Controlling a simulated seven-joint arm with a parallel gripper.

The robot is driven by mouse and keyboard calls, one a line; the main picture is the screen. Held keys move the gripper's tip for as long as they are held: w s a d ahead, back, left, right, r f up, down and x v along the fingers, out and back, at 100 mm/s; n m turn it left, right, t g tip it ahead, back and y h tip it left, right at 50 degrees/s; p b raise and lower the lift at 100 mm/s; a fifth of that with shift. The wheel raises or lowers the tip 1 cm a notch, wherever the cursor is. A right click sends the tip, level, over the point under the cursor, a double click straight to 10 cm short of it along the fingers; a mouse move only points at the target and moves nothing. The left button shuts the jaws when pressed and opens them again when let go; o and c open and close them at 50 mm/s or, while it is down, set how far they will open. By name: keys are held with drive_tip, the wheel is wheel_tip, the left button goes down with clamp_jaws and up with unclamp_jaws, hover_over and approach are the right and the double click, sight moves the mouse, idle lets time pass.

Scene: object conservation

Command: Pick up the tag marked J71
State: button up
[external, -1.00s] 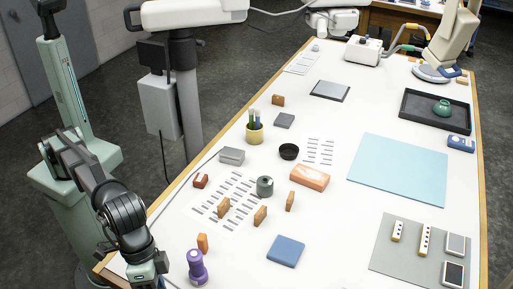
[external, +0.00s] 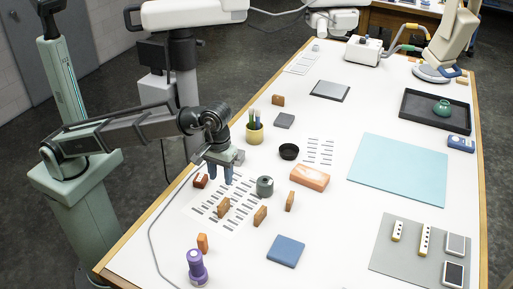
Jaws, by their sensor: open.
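No marking J71 can be read, so I cannot tell which piece is that tag. Small brown upright pieces stand on the white table: one (external: 224,208) and another (external: 260,216) at the printed sheet (external: 205,213), one (external: 290,201) to their right. An orange piece (external: 203,243) stands nearer the front, and a red-brown notched piece (external: 201,181) is left of my gripper. My gripper (external: 221,178) is open and empty, its fingers pointing down above the sheet's upper part, left of a grey-green cylinder (external: 265,187).
An orange block (external: 310,178), black bowl (external: 289,152) and pen cup (external: 254,133) stand nearby. A purple object (external: 196,266) and blue pad (external: 286,251) are at the front. A cable (external: 151,240) lies along the left edge. The turquoise mat (external: 399,170) is bare.

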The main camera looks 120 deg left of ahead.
sight(223, 202)
wheel_tip(223, 202, down, 14)
drive_tip(key=shift+r, duration=0.25)
idle(0.6)
drive_tip(key=shift+c, duration=0.4)
clamp_jaws()
